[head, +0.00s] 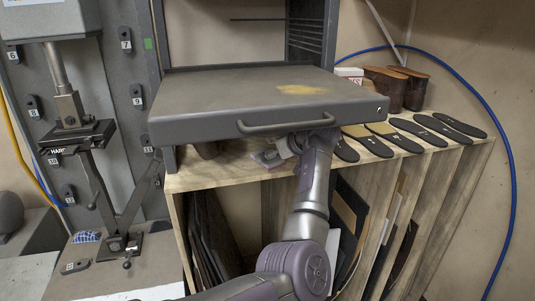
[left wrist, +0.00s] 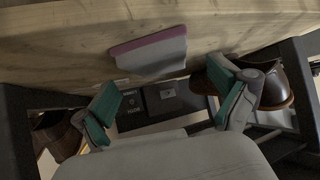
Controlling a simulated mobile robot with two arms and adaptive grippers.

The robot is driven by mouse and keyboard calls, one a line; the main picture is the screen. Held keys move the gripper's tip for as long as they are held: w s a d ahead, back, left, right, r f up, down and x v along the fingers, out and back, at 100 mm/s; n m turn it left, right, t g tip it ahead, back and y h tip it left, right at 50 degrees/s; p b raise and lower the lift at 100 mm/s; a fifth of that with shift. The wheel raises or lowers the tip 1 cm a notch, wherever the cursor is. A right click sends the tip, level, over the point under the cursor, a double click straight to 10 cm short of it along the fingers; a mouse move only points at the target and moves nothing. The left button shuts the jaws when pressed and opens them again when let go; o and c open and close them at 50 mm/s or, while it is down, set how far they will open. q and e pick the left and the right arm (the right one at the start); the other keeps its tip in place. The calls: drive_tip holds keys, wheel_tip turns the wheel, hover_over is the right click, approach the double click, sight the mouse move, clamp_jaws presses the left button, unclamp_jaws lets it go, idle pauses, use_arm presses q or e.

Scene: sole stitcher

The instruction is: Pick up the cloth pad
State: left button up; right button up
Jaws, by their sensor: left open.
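A flat grey pad with a pinkish-purple edge (left wrist: 150,52), which looks like the cloth pad, lies on the wooden surface in the left wrist view. In the head view a small pinkish-grey piece that may be this pad (head: 266,158) shows under the grey tray. My left gripper (left wrist: 168,92) is open, with its teal-lined fingers spread apart and nothing between them. The pad is ahead of the fingertips and appears apart from them. In the head view my left arm reaches under the tray, which hides most of the gripper. My right gripper is not in view.
The grey tray with a handle (head: 270,103) hangs low over the wooden bench (head: 225,176). Dark insoles (head: 405,140) and brown shoes (head: 400,88) are to the right. Brown shoes flank my fingers in the left wrist view (left wrist: 57,133). A blue checked cloth (head: 87,237) lies at lower left.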

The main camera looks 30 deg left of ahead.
use_arm(q)
drive_tip(key=shift+x, duration=1.2)
drive_tip(key=shift+a, duration=0.15)
drive_tip(key=shift+c, duration=1.2)
drive_tip(key=c, duration=1)
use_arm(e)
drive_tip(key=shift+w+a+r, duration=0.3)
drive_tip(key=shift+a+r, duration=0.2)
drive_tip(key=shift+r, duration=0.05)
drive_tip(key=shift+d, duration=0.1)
